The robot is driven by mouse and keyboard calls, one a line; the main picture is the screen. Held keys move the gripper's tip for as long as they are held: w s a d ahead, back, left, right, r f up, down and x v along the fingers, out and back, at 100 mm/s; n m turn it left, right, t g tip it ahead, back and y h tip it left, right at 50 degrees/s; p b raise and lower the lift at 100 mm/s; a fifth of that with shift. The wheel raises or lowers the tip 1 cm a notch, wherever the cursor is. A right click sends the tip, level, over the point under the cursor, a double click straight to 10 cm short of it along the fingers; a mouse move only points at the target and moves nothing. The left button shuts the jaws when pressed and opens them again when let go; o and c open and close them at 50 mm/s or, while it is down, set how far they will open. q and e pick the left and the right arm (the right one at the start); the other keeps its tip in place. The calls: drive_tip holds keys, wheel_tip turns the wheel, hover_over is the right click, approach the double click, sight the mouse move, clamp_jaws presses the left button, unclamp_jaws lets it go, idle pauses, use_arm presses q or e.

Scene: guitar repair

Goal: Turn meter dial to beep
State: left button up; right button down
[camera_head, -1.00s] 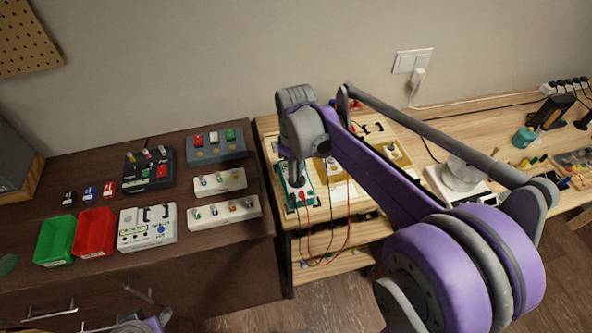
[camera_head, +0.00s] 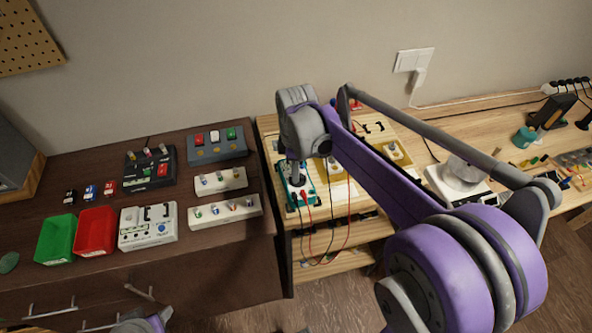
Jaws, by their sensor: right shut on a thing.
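The meter (camera_head: 307,190) is a teal-edged box lying on the light wooden bench in the middle of the camera_head view. Red and black leads hang from its front edge. My right gripper (camera_head: 296,178) points straight down onto the meter's face, over the place of its dial. It is shut on the dial, which the fingers mostly hide, so its setting cannot be read. Of my left arm only a grey and purple part shows at the bottom edge; its gripper is out of view.
The dark cabinet on the left holds a green bin (camera_head: 56,240), a red bin (camera_head: 95,232), a white panel box (camera_head: 148,228) and several component blocks. My right arm covers much of the bench.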

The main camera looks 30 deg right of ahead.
idle(0.3)
drive_tip(key=c, duration=0.9)
unclamp_jaws()
drive_tip(key=shift+o, duration=0.2)
wheel_tip(320, 180, up, 11)
drive_tip(key=shift+p, duration=0.35)
drive_tip(key=shift+f, duration=0.1)
drive_tip(key=s+a+f+m+t, duration=0.2)
drive_tip(key=s+f+m, duration=0.3)
drive_tip(key=s, duration=0.3)
drive_tip(key=s+a+f+m+t, duration=0.3)
drive_tip(key=s+a+f+m, duration=0.1)
drive_tip(key=s+f+m, duration=0.2)
drive_tip(key=shift+s+a+f+p, duration=0.35)
drive_tip(key=shift+s+f, duration=0.4)
drive_tip(key=shift+s, duration=0.45)
